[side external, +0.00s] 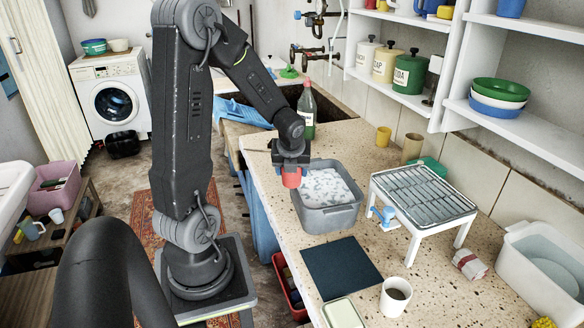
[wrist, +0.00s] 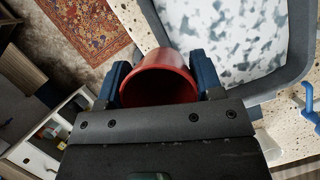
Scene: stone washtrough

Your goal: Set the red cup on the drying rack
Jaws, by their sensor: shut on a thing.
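The red cup (side external: 291,179) is held in my gripper (side external: 291,167), near the left wall of a grey basin. In the wrist view the red cup (wrist: 158,82) sits between the two blue fingers of my gripper (wrist: 160,82), its open mouth showing dark inside. The fingers are shut on its sides. The drying rack (side external: 424,192) is a white-legged stand with a grey ridged top, standing on the speckled counter to the right of the basin. Its top is empty.
The grey basin (side external: 328,217) holds foamy water and lies between the cup and the rack. A blue object (side external: 384,214) stands by the rack's left side. A dark mat (side external: 341,267) and a white mug (side external: 396,295) are in front. A green bottle (side external: 307,112) stands behind.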

